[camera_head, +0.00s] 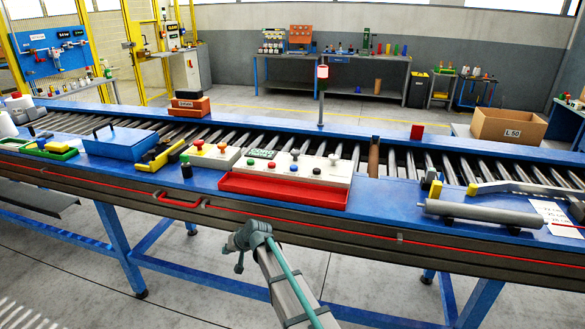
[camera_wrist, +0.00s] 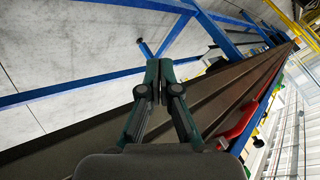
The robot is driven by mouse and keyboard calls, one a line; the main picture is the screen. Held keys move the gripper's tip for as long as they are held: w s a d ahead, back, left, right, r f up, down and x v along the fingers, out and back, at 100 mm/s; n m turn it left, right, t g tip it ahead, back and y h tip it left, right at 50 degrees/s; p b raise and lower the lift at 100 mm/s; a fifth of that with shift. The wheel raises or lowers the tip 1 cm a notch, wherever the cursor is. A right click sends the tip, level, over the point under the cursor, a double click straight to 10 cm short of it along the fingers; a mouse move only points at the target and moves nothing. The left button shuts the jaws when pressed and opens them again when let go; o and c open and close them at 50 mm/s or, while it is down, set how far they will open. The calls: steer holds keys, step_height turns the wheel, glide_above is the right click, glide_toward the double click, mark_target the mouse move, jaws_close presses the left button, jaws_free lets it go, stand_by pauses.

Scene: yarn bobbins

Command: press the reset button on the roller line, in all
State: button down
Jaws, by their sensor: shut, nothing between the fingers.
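In the head view, a pale control box (camera_head: 302,167) with several coloured buttons stands on the blue roller line, behind a red tray (camera_head: 283,191). I cannot read which button is the reset. In the wrist view my gripper (camera_wrist: 160,80) is shut and empty, with the line's dark front rail behind it. In the head view my arm's end is in front of that rail, below and apart from the boxes.
A blue lidded box (camera_head: 120,142) stands left of the buttons. A grey roller (camera_head: 485,214) lies at the right. A post with a red-and-white top (camera_head: 322,73) rises behind the boxes. The floor in front of the line is clear apart from blue legs.

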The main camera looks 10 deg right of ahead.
steer(key=w+a+r+t+y, duration=0.1)
steer(key=w+a+r, duration=0.15)
steer(key=r, duration=0.45)
steer(key=w+a+r+t, duration=0.1)
steer(key=w+a+r, duration=0.1)
steer(key=w+r, duration=0.35)
step_height(320, 180, up, 24)
steer(key=m+h+p, duration=0.1)
steer(key=p, duration=0.7)
glide_above(295, 167)
steer(key=shift+w+d+r+g, duration=0.1)
steer(key=shift+r+g, duration=0.1)
steer(key=shift+g, duration=0.2)
steer(key=shift+f+b, duration=1.95)
steer(key=shift+f, duration=2.45)
steer(key=shift+f, duration=0.45)
